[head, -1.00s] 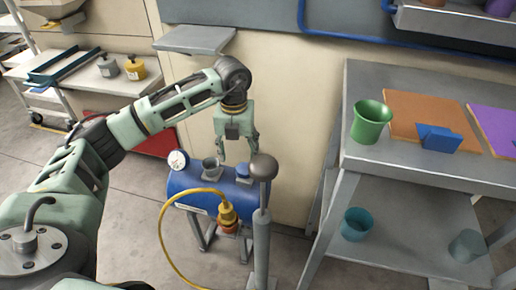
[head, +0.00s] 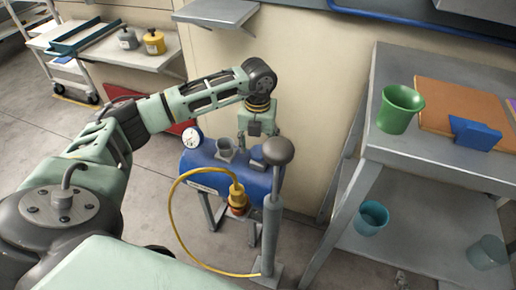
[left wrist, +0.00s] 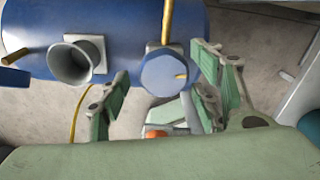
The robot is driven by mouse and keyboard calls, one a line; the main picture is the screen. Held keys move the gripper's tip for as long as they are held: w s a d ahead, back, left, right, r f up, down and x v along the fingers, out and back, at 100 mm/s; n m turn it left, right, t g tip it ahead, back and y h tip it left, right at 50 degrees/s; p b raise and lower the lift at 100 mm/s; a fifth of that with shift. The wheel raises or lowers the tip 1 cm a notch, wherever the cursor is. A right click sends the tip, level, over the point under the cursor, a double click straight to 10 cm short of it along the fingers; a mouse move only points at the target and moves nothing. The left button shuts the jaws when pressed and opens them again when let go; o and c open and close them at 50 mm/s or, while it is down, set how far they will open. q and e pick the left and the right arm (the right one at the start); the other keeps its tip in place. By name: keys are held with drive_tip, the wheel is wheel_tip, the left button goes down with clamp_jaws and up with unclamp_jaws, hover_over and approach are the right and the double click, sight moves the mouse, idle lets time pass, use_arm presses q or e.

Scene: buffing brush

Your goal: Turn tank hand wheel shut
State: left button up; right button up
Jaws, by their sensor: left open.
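The blue tank (head: 208,175) lies on its side on a grey stand, with a round white gauge at its left end. Its hand wheel appears to be the blue faceted knob (left wrist: 165,76) in the left wrist view, with a small yellow peg on it. In the head view the blue knob (head: 257,158) is partly hidden by my gripper and a post's dark ball. My left gripper (head: 257,137) points down just above it, open. In the left wrist view the gripper's green fingers (left wrist: 160,92) stand on either side of the knob; contact cannot be told.
A grey funnel (left wrist: 78,60) stands on the tank left of the knob. A post with a dark ball (head: 279,151) rises close in front. A yellow hose (head: 176,225) loops before the tank. A grey table (head: 440,172) with a green cup (head: 399,110) stands right.

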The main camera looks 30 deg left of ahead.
use_arm(q)
drive_tip(key=shift+f, duration=0.15)
drive_tip(key=shift+c, duration=0.4)
drive_tip(key=c, duration=1)
